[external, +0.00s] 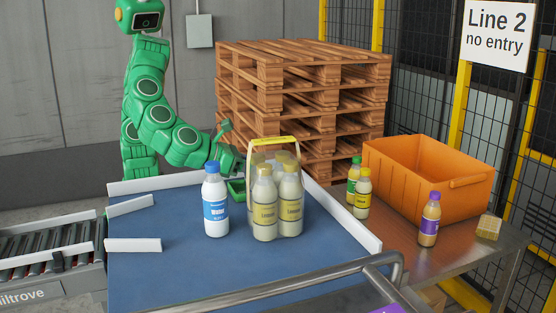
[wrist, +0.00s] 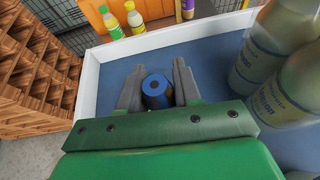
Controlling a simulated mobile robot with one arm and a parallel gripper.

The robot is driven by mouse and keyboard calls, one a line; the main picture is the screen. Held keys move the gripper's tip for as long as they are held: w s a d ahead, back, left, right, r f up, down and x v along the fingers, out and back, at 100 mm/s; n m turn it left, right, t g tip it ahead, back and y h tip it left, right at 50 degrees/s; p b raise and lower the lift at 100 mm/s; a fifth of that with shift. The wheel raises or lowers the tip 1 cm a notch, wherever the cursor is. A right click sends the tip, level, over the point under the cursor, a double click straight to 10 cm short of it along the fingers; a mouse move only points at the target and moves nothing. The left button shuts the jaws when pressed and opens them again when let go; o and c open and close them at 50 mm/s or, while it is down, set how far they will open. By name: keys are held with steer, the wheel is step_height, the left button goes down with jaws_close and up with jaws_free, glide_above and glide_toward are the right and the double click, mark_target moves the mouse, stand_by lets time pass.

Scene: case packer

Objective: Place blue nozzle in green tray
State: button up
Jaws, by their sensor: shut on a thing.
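My gripper (wrist: 157,80) is shut on the blue nozzle (wrist: 157,85), a short blue cylinder with a dark hole in its end, between the two grey fingers in the wrist view. In the external view my gripper (external: 238,185) is low over the blue work surface, just left of and behind a carrier of bottles, which partly hides it. The nozzle cannot be made out there. Whether it touches the surface is unclear. I see no green tray in either view.
A yellow-handled carrier of bottles (external: 265,205) stands close to my gripper. White rails (external: 150,183) edge the blue surface (external: 170,265). An orange crate (external: 430,180) and small bottles stand right. Pallets (external: 300,100) are stacked behind.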

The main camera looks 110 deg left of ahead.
steer(key=shift+f, duration=1.65)
steer(key=shift+f, duration=0.2)
steer(key=o, duration=1.1)
steer(key=shift+w+r, duration=0.1)
steer(key=shift+r, duration=0.2)
steer(key=shift+v, duration=6.05)
steer(key=shift+f, duration=0.1)
